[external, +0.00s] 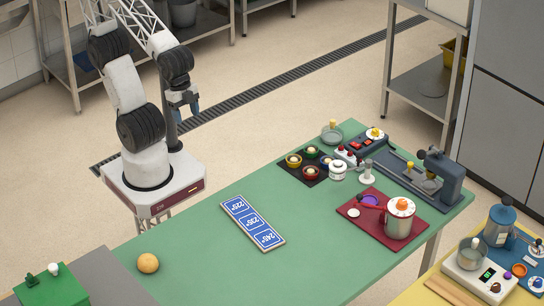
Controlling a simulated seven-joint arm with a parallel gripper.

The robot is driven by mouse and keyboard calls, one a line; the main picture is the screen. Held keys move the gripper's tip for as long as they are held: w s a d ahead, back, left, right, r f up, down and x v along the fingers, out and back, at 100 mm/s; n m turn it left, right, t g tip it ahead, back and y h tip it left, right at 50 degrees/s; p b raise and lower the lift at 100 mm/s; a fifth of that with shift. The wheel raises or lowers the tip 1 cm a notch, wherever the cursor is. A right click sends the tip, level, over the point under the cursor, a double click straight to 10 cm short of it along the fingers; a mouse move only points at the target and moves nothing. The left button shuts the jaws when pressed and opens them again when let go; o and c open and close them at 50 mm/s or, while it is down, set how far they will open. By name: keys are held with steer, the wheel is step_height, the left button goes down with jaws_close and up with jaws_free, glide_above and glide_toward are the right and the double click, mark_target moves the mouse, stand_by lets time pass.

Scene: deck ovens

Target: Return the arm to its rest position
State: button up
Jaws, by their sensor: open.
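My gripper (182,103) hangs in the upper left of the external view, pointing down. It is open, with nothing seen between its fingers. It is in the air close to my arm's column, beyond the left back edge of the green table (225,280). My arm is folded above its white base. No object of the table is near the gripper.

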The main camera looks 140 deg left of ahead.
steer(key=shift+s+d+f, duration=0.2)
steer(key=shift+s+d, duration=0.1)
steer(key=shift+s, duration=0.3)
steer(key=shift+s+d+f, duration=0.2)
steer(key=shift+s+d, duration=0.05)
steer(key=shift+s, duration=0.3)
stand_by(2.3)
